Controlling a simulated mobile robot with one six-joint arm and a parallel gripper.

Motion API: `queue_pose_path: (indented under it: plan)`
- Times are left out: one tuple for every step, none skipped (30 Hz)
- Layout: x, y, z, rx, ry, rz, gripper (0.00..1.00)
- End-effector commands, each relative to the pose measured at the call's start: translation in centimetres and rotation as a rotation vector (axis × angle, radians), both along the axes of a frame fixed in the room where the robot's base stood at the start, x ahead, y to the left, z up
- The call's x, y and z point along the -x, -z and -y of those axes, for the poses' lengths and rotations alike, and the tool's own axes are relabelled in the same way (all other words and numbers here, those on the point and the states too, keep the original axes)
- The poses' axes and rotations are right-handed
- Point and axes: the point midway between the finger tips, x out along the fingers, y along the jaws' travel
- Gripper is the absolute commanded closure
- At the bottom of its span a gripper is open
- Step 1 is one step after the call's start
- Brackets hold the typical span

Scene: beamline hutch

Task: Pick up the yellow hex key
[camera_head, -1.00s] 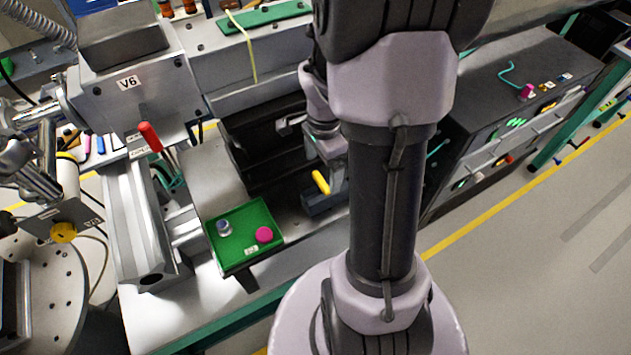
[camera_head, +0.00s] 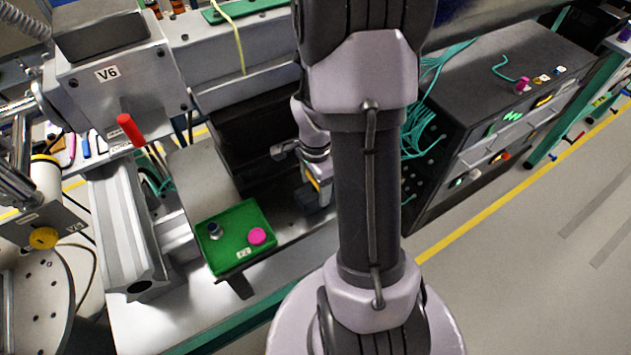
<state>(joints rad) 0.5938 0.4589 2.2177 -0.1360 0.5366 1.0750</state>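A small yellow piece (camera_head: 313,184), which looks like part of the yellow hex key, shows at the dark block (camera_head: 316,200) in the middle of the head view. Most of it is hidden behind my gripper. My gripper (camera_head: 320,180) points down at the block, right over the yellow piece. Its fingertips are small and partly covered by my own arm. I cannot tell whether they touch the key or how far apart they are.
A green tray (camera_head: 236,262) holding a blue-grey knob (camera_head: 215,232) and a magenta disc (camera_head: 257,236) stands left of my gripper. A dark cabinet (camera_head: 468,110) with teal cables stands at right. Grey floor lies clear at lower right.

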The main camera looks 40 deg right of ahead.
Motion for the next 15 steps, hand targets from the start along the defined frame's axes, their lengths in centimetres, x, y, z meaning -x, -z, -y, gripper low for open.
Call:
queue_pose_path:
  plan:
    - [0.0,0.0,0.0,0.000,0.000,0.000,0.66]
    - [0.0,0.0,0.0,0.000,0.000,0.000,0.72]
    - [0.0,0.0,0.0,0.000,0.000,0.000,0.80]
    - [0.0,0.0,0.0,0.000,0.000,0.000,0.86]
    - [0.0,0.0,0.0,0.000,0.000,0.000,0.92]
    - [0.0,0.0,0.0,0.000,0.000,0.000,0.99]
    - [0.0,0.0,0.0,0.000,0.000,0.000,1.00]
    - [0.0,0.0,0.0,0.000,0.000,0.000,1.00]
    - [0.0,0.0,0.0,0.000,0.000,0.000,1.00]
    - [0.0,0.0,0.0,0.000,0.000,0.000,1.00]
    - [0.0,0.0,0.0,0.000,0.000,0.000,1.00]
    - [0.0,-0.1,0.0,0.000,0.000,0.000,1.00]
    - [0.0,-0.3,0.0,0.000,0.000,0.001,1.00]
    - [0.0,-0.7,0.0,0.000,0.000,0.001,1.00]
    - [-0.1,-1.6,0.0,0.001,0.000,0.002,1.00]
